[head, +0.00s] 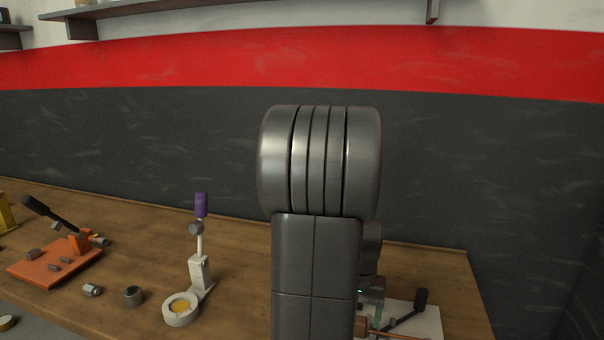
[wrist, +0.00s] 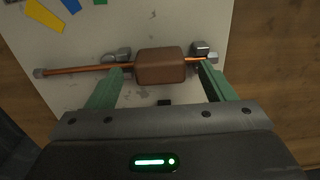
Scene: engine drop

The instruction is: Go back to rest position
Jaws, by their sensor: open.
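My gripper (wrist: 163,90) shows in the wrist view with its two green fingers spread wide. A brown block (wrist: 160,66) on a copper-coloured rod (wrist: 85,70) lies between and just beyond the fingertips. The rod rests at grey metal supports on a pale plate (wrist: 120,22). I cannot tell whether the fingers touch the block or rod. In the head view my arm stands upright in the middle and hides most of the gripper. The pale plate (head: 428,318) also shows at the lower right there.
On the wooden bench (head: 130,225) stand an orange fixture (head: 45,265) with a black lever, a white stand with a purple handle (head: 201,205), and loose metal nuts (head: 133,296). A black lever (head: 420,300) rises near the pale plate. A shelf (head: 180,8) runs along the wall above.

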